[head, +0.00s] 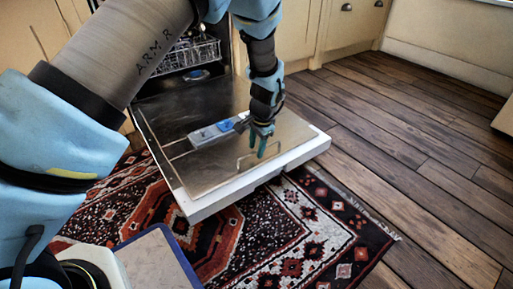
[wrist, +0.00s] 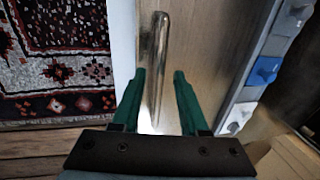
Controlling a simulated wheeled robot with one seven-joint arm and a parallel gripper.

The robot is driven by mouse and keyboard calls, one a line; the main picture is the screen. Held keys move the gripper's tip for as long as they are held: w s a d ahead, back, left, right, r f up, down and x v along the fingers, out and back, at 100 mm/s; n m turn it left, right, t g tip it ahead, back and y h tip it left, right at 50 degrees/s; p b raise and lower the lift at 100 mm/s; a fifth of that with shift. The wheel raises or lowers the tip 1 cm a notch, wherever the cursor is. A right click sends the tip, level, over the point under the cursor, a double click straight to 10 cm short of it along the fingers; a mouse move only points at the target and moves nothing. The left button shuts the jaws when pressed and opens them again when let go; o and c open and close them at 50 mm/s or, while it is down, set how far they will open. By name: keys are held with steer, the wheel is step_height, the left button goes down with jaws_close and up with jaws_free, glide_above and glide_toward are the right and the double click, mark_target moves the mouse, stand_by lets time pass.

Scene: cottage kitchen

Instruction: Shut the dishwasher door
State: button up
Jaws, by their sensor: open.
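The dishwasher door (head: 215,170) is lowered open, lying about level with its inner face up and its pale edge towards me. In the wrist view, the door's surface (wrist: 205,45) fills the middle. A thin metal bar handle (wrist: 157,60) stands near the door's edge; in the head view it shows below the fingers. My gripper (head: 262,143) is above the outer part of the door, pointing down. In the wrist view, its green fingers (wrist: 160,85) are apart, with the bar showing between them. I cannot tell whether they touch it.
A grey and blue detergent dispenser (head: 212,134) sits on the door. A dish rack (head: 190,54) is inside the dishwasher. A patterned rug (head: 310,235) lies under and around the door. Wooden floor (head: 400,130) is clear at right. A blue-edged panel (head: 155,255) is at the bottom.

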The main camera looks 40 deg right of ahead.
steer(key=shift+c, duration=0.4)
jaws_close()
stand_by(0.9)
